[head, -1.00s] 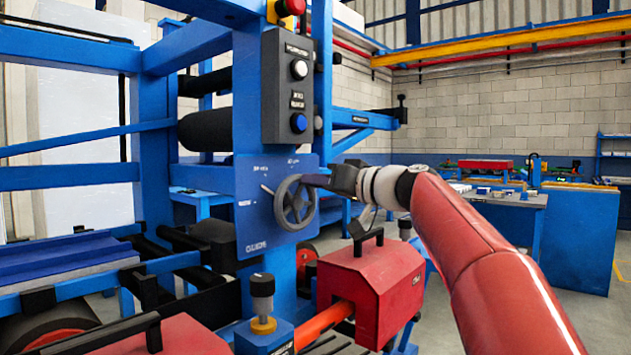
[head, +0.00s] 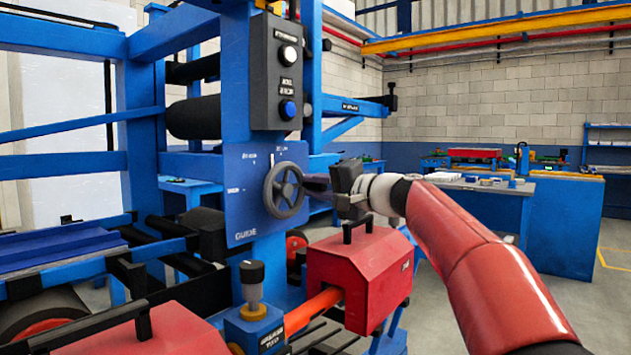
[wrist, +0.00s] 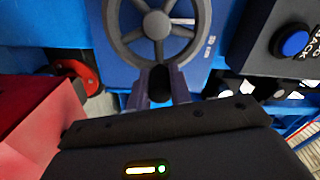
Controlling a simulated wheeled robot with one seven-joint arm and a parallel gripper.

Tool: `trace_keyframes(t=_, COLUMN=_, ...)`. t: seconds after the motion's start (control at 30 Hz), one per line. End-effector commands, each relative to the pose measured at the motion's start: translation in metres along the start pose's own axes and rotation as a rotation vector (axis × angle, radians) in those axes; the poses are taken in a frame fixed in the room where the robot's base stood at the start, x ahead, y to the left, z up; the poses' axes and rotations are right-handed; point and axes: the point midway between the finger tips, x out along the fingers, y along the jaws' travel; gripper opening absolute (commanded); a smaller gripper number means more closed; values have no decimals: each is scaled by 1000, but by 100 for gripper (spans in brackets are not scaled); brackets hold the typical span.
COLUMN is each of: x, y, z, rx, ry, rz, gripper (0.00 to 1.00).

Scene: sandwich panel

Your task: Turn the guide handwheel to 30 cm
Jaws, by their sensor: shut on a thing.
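The dark grey spoked guide handwheel (head: 284,190) sits on a blue dial panel (head: 240,215) marked GUIDE. The panel has small white scale labels around the wheel, too small to read surely. A short white pointer (head: 271,160) shows just above the wheel's upper left rim and stands nearly upright. My gripper (head: 308,184) is at the wheel's right side. In the wrist view, its two fingers (wrist: 160,84) are shut on the wheel's black knob (wrist: 161,78) at the rim, with the wheel's spokes (wrist: 157,25) beyond. The fingers partly hide the knob.
A black button box (head: 281,70) with a white and a blue button is above the panel. A red block with a black handle (head: 358,270) stands below my arm. A black-topped post (head: 252,285) stands below the panel. A workbench (head: 485,215) is at the back right.

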Motion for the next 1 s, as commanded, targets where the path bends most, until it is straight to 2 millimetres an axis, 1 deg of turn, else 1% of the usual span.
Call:
trace_keyframes(t=0.03, x=0, y=4, z=0, rx=42, ry=0, rz=3, gripper=0)
trace_keyframes(t=0.2, x=-1, y=11, z=2, rx=178, ry=1, rz=4, gripper=0)
trace_keyframes(t=0.5, x=0, y=19, z=5, rx=342, ry=1, rz=3, gripper=0)
trace_keyframes(t=0.73, x=0, y=21, z=6, rx=395, ry=2, rz=3, gripper=0)
trace_keyframes(t=1.0, x=0, y=21, z=7, rx=406, ry=2, rz=3, gripper=0)
